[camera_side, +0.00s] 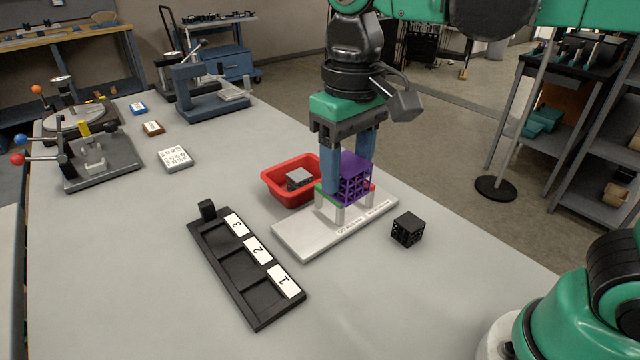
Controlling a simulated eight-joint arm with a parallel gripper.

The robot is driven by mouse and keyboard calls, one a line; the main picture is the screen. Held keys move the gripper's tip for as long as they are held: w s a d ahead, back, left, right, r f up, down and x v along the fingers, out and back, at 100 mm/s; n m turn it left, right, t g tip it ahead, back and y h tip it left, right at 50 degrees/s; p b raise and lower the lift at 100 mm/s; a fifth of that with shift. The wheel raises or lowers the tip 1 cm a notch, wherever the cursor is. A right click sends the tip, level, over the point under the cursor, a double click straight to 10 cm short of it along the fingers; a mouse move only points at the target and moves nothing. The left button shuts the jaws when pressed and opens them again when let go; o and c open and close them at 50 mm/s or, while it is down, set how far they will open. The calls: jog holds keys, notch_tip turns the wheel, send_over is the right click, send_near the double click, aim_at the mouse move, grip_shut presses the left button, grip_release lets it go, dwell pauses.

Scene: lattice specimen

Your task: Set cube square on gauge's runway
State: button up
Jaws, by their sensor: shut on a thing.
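A purple lattice cube (355,181) is held between the blue fingers of my gripper (350,180). My gripper points straight down and is shut on the cube. The gauge is a pale flat plate (300,237) with printed labels along its front edge and short grey uprights with green and red tops. The cube is over the right-hand half of the plate, by the uprights. The left finger hides part of the cube and some uprights. I cannot tell whether the cube touches the runway or hangs just above it.
A black lattice cube (407,229) lies right of the gauge. A red bin (270,186) with a grey block (299,178) stands close behind it. A black tray (213,252) numbered 1 to 3 lies at left. The table's front is clear.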

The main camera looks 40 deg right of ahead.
jog(key=shift+r, duration=0.45)
jog(key=shift+w+r, duration=0.1)
jog(key=shift+w, duration=0.1)
jog(key=w+f, duration=0.5)
jog(key=w, duration=0.2)
send_over(304, 229)
jog(key=shift+m, duration=0.3)
notch_tip(304, 229, down, 8)
jog(key=shift+r, duration=0.25)
jog(key=shift+f, duration=2.3)
jog(key=shift+f, duration=0.4)
jog(key=o, duration=1.5)
